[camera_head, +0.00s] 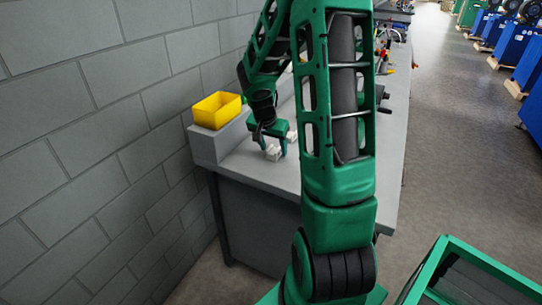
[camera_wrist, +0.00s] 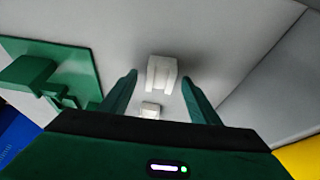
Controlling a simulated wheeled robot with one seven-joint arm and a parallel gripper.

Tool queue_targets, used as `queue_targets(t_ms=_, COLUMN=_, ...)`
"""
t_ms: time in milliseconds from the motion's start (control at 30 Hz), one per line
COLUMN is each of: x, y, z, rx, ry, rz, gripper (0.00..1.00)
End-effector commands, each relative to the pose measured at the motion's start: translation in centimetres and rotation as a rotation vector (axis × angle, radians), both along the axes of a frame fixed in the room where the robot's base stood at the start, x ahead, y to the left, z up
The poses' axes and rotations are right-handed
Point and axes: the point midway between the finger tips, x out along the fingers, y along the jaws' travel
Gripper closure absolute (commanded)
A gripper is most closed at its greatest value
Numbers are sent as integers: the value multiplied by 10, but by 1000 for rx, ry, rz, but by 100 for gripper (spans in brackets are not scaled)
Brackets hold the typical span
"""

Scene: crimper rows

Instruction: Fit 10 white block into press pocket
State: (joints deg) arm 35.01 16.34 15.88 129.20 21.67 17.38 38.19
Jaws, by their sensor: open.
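My gripper (camera_head: 270,144) points down over the grey bench near its left end, with its fingers spread. In the wrist view my gripper (camera_wrist: 160,78) is open, and a white block (camera_wrist: 162,73) shows between its fingertips with gaps on both sides. A second, smaller-looking white piece (camera_wrist: 150,110) shows nearer the palm. In the head view one white block (camera_head: 273,153) is at the fingers and another white piece (camera_head: 291,137) is just behind to the right. A green plate with a raised green fixture (camera_wrist: 62,80) is left in the wrist view; I cannot make out a pocket.
A yellow bin (camera_head: 217,110) stands on a grey raised box (camera_head: 205,147) at the bench's left end, against the block wall. My arm hides much of the bench (camera_head: 262,178). Tools and fittings (camera_head: 385,45) crowd its far end. A green-framed cart (camera_head: 445,265) stands at lower right.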

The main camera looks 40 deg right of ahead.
Motion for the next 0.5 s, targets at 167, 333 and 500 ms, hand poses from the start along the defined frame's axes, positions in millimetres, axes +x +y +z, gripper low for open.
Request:
queue_targets(t_ms=167, x=0, y=0, z=0, rx=0, ry=0, rz=0, gripper=63)
queue_targets(t_ms=333, x=0, y=0, z=1, rx=-1, ry=0, rz=0, gripper=89)
queue_targets(t_ms=500, x=0, y=0, z=1, rx=-1, ry=-1, rz=-1, gripper=89)
